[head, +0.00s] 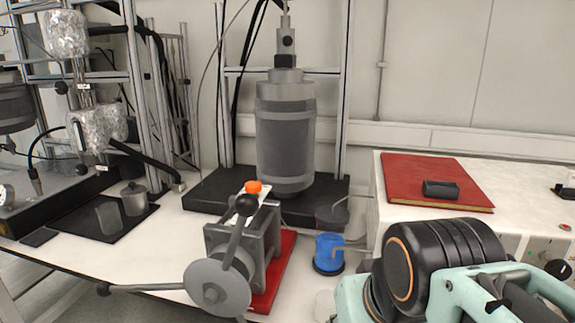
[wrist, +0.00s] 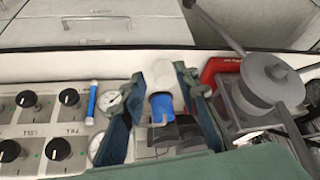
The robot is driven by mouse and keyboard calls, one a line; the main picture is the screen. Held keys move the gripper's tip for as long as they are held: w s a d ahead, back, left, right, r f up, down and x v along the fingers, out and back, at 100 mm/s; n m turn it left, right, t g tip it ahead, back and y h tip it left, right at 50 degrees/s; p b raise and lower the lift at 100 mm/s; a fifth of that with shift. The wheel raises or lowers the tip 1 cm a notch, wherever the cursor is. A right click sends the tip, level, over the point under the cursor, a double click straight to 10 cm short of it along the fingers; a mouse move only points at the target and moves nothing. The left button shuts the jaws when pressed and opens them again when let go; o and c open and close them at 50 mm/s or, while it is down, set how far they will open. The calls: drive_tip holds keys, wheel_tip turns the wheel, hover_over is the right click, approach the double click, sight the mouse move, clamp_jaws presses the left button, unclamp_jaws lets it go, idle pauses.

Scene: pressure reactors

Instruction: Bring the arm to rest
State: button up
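My gripper (wrist: 158,76) shows in the wrist view with its two dark teal fingers spread apart. No held object is visible. In the head view my teal and black arm fills the lower right corner, and the fingers are not visible there. A blue cylinder (head: 330,250) stands on the bench just left of my arm.
A grey device with a black-knobbed lever and wheel (head: 218,287) stands on a red base near the bench front. A large grey reactor vessel (head: 286,135) stands behind. A red book (head: 420,170) bears a black cylinder (head: 440,190). A knobbed panel (wrist: 40,125) lies left in the wrist view.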

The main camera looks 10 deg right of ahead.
wheel_tip(320, 180, up, 16)
drive_tip(key=p, duration=1.4)
drive_tip(key=shift+d+p, duration=0.15)
drive_tip(key=shift+p, duration=0.2)
